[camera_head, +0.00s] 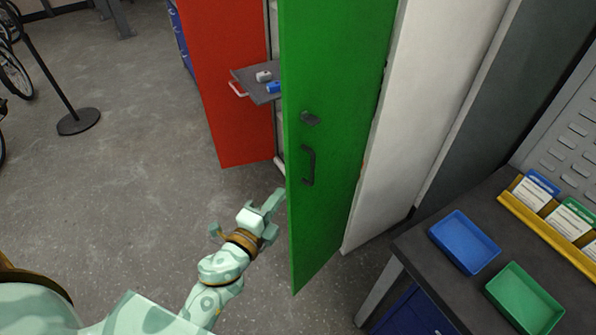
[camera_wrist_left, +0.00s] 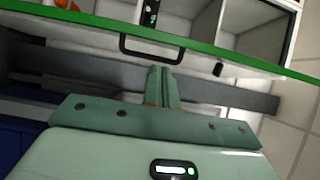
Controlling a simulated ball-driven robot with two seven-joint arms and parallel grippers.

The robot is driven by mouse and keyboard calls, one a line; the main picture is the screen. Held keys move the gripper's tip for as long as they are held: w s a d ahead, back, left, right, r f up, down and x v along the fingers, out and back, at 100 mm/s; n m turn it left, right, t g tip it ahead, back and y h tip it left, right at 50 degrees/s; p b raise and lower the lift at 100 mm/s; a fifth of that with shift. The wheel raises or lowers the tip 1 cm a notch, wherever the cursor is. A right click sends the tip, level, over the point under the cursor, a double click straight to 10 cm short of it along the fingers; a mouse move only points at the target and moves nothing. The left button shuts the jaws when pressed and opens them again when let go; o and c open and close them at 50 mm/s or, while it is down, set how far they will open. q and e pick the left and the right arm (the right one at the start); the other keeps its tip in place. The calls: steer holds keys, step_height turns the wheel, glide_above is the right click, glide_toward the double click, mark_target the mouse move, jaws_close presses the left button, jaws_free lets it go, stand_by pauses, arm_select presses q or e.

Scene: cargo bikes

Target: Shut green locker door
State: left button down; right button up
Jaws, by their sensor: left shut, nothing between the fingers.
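The green locker door (camera_head: 335,75) stands open in the middle of the head view, swung out from the lockers. A dark latch knob (camera_head: 310,118) and a dark bar handle (camera_head: 308,166) are on its face. In the left wrist view the door is a narrow green strip (camera_wrist_left: 90,20), with the handle (camera_wrist_left: 150,48) and knob (camera_wrist_left: 218,69) on the near side and locker compartments beyond. My left gripper (camera_head: 274,200) is by the door's lower left edge, its fingers (camera_wrist_left: 162,74) together and empty. I cannot tell whether it touches the door. My right gripper is not in view.
A red door (camera_head: 225,90) stands left of the green one. A grey pull-out shelf (camera_head: 247,84) carrying small blue and white items juts out between them. A workbench (camera_head: 405,240) with a blue tray (camera_head: 465,242) and a green tray (camera_head: 524,298) is at right.

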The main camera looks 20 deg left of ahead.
mark_target(300, 171)
arm_select(q)
steer(key=shift+h, duration=0.4)
steer(key=w, duration=0.3)
steer(key=w+d, duration=0.1)
steer(key=w, duration=0.6)
steer(key=shift+d+f+p, duration=0.1)
steer(key=shift+d+p, duration=0.2)
steer(key=shift+d, duration=0.1)
